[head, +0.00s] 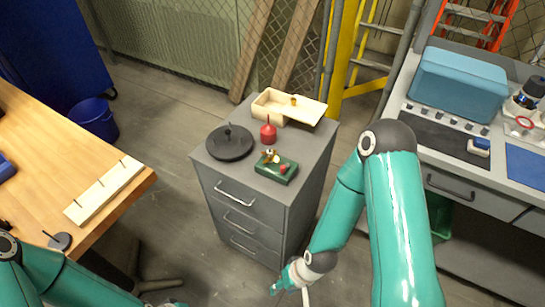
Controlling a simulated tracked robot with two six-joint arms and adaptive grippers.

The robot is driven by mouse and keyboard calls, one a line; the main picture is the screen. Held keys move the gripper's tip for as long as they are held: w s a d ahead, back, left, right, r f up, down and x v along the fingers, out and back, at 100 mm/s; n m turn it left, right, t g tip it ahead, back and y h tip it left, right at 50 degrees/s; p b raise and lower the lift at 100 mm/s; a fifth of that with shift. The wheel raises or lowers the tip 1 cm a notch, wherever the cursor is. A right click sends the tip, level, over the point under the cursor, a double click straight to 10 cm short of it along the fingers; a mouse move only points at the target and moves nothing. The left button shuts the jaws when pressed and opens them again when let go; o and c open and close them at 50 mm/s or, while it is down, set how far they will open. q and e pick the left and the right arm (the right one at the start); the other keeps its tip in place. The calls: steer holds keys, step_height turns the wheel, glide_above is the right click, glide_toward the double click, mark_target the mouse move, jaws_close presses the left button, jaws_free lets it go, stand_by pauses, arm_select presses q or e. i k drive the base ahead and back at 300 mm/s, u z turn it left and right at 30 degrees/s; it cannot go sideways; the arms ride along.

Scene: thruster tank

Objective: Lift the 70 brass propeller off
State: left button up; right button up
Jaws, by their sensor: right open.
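A small brass propeller (270,155) shows at the back left end of a green block (276,168) on top of the grey drawer cabinet (236,170). It is too small to tell how it is seated. A red knob-like part sits at the block's right end. My right gripper (290,290) is open at the bottom edge, low in front of the cabinet and well away from the propeller; its fingertips are partly cut off. My left arm enters at the bottom left; its gripper is not visible.
A wooden bench (110,215) is left; a grey workbench (455,140) is right.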

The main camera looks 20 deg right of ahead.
mark_target(270, 156)
steer(key=z, duration=1.45)
steer(key=i, duration=0.1)
steer(key=u, duration=2.6)
steer(key=k, duration=1.2)
steer(key=z, duration=0.55)
steer(key=i, duration=1.35)
steer(key=z, duration=0.05)
